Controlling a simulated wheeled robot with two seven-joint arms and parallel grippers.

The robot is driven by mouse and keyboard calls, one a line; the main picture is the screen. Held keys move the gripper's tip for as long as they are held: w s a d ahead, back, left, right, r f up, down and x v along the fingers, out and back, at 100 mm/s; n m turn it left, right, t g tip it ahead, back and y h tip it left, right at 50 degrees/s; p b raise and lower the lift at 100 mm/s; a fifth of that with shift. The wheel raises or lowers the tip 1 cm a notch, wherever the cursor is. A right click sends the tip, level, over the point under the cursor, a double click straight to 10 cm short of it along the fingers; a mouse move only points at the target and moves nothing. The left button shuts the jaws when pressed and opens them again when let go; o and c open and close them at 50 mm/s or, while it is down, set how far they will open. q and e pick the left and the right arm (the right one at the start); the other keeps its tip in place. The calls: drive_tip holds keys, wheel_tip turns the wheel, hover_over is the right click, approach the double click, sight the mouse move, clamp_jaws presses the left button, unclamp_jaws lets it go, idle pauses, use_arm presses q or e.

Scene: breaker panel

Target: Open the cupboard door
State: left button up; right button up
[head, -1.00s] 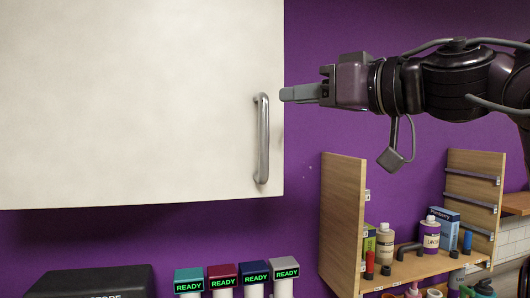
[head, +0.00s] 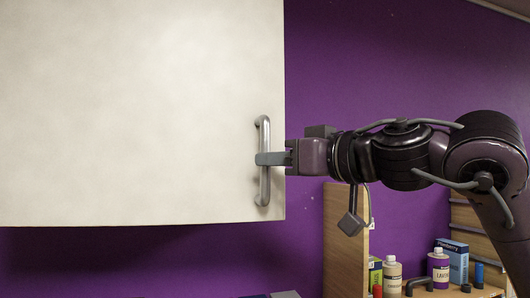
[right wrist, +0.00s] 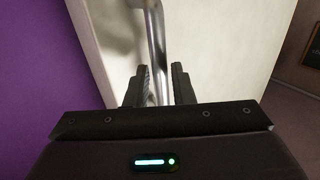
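The white cupboard door (head: 130,110) fills the left of the head view and looks shut. Its upright metal bar handle (head: 264,190) sits near the door's right edge. My right gripper (head: 262,158) reaches in from the right at the handle's mid-height, one finger crossing in front of the bar. In the right wrist view the handle (right wrist: 157,45) runs down between the two fingers of the right gripper (right wrist: 161,85). The fingers are apart, with a gap visible on the bar's right side. My left gripper is not in view.
A wooden shelf unit (head: 344,240) stands below my right arm, holding bottles (head: 392,274) and a blue box (head: 455,262). A purple wall (head: 390,70) lies behind. The space in front of the door is clear.

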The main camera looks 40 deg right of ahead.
drive_tip(key=shift+w+a+p, duration=0.1)
drive_tip(key=shift+w+p, duration=0.3)
drive_tip(key=shift+w, duration=0.95)
clamp_jaws()
